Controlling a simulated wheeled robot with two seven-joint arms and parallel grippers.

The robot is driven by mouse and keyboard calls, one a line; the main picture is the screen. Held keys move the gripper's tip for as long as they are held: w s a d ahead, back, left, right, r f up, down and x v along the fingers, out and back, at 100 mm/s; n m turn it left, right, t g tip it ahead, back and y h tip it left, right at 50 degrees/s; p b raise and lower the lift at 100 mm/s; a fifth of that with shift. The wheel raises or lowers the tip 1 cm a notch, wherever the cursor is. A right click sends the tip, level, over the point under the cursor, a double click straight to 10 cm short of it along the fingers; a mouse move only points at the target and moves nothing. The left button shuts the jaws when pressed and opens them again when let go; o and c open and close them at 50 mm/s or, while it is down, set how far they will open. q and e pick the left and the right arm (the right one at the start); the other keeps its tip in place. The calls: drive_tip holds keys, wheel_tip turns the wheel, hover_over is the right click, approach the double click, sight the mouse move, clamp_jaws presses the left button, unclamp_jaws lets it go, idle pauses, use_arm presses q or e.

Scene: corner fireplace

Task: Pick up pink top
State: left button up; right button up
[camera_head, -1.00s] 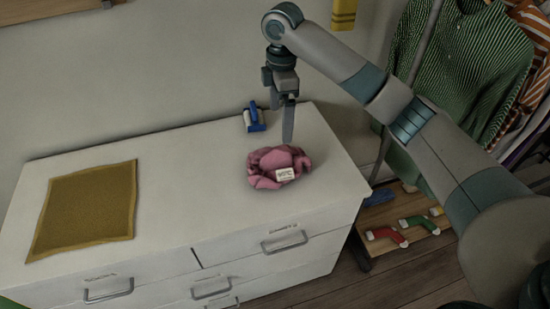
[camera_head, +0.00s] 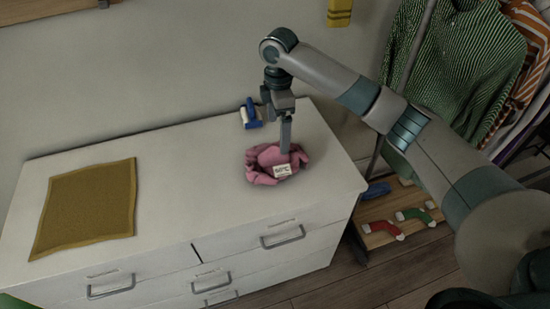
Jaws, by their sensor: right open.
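The pink top (camera_head: 262,160) lies crumpled in a small heap on the right part of the white dresser top. A white tag with dark print (camera_head: 282,170) shows on its front. My right gripper (camera_head: 286,149) points straight down over the heap, its fingertips at the back upper part of the cloth. It is open, though its fingers overlap from this side. I cannot tell whether the fingertips touch the cloth. My left gripper is not in view.
A mustard cloth (camera_head: 88,208) lies flat on the left of the white dresser (camera_head: 190,190). A blue and white item (camera_head: 250,114) stands behind the top. Clothes hang on a rack (camera_head: 455,70) at right, above a low wooden shelf with socks (camera_head: 383,230).

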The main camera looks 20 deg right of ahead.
drive_tip(key=p, duration=0.1)
hover_over(278, 159)
drive_tip(key=f, duration=0.5)
drive_tip(key=shift+w+f, duration=0.2)
drive_tip(key=shift+f, duration=0.15)
drive_tip(key=shift+f+p, duration=0.25)
drive_tip(key=shift+p, duration=0.2)
wheel_tip(278, 159, down, 4)
drive_tip(key=shift+p, duration=0.9)
drive_tip(key=shift+f, duration=0.35)
drive_tip(key=shift+c, duration=0.4)
drive_tip(key=c, duration=1.1)
drive_tip(key=shift+s, duration=0.2)
drive_tip(key=c, duration=0.5)
